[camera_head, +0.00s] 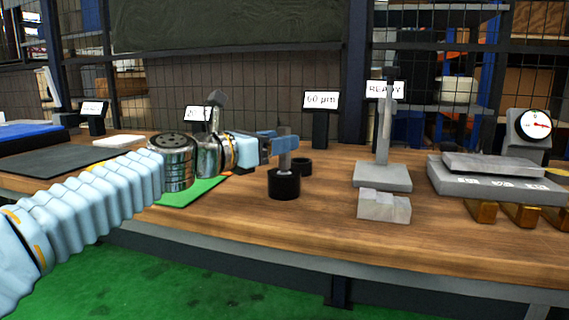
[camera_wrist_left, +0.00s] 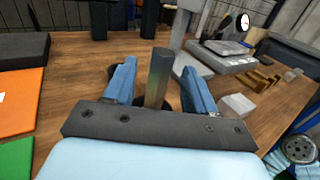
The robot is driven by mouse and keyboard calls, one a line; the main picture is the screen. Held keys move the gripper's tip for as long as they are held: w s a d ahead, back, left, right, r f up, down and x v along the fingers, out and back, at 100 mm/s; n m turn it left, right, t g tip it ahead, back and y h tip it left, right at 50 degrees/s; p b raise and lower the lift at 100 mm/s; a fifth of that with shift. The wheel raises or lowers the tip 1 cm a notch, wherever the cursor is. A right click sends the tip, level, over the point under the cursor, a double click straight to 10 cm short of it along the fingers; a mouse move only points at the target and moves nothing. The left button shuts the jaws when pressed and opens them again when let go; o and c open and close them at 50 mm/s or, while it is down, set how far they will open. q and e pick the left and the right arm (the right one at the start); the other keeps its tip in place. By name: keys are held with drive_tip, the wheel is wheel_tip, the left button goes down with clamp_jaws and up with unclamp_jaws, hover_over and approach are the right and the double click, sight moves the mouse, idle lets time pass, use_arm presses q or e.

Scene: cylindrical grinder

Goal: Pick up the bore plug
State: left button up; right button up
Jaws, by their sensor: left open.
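The bore plug (camera_head: 285,160) stands upright on the wooden bench, a grey metal cylinder rising from a wide black base. In the left wrist view, its grey shaft (camera_wrist_left: 159,78) stands between the two blue fingers of my left gripper (camera_wrist_left: 153,82), with gaps at both sides; its base is mostly hidden. In the head view, my left gripper (camera_head: 278,146) reaches in from the left at the shaft's upper part, above the black base. The gripper is open and holds nothing. My right gripper is in neither view.
A black ring (camera_head: 301,167) lies just behind the plug. A grey stand (camera_head: 383,174) and a stepped metal block (camera_head: 384,206) are to the right, with a dial gauge (camera_head: 535,124) farther right. A green mat (camera_head: 196,194) lies under my left arm. Bench in front of the plug is clear.

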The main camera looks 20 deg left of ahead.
use_arm(q)
drive_tip(key=shift+x, duration=1.15)
clamp_jaws()
drive_tip(key=shift+r, duration=0.15)
